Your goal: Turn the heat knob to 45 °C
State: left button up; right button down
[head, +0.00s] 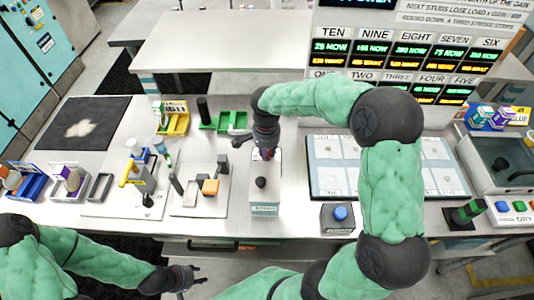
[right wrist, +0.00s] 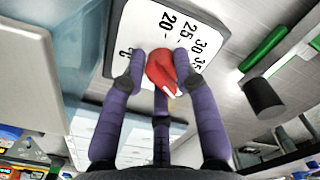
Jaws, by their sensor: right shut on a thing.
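The heat knob (right wrist: 160,70) is red with a white pointer mark. It sits on a white dial plate (right wrist: 172,25) printed with 20, 25, 30 and 35; 45 is not visible. The purple fingers of my right gripper (right wrist: 158,75) are closed around the knob. In the head view, my right gripper (head: 267,152) reaches down at the far end of a white device (head: 265,196) and hides the knob there. The pointer's exact reading cannot be told. My left gripper (head: 201,276) is empty, with its fingers apart, in front of the table's near edge.
A block stand (head: 190,208) and a bottle rack (head: 125,205) stand left of the device. A yellow tray (head: 174,122) and a green tray (head: 225,121) lie behind. A blue button box (head: 338,218) and a large panelled board (head: 325,180) are to the right.

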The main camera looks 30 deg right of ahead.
jog(key=shift+s+a+f+m, duration=0.15)
jog(key=shift+a+f+m, duration=0.15)
jog(key=shift+m, duration=0.6)
jog(key=c, duration=1)
grip_release()
jog(key=shift+r, duration=0.1)
jog(key=shift+w+r, duration=0.15)
jog(key=shift+w, duration=0.05)
jog(key=shift+d, duration=0.1)
jog(key=shift+r, duration=0.25)
notch_tip(320, 180, up, 11)
jog(key=shift+r, duration=0.2)
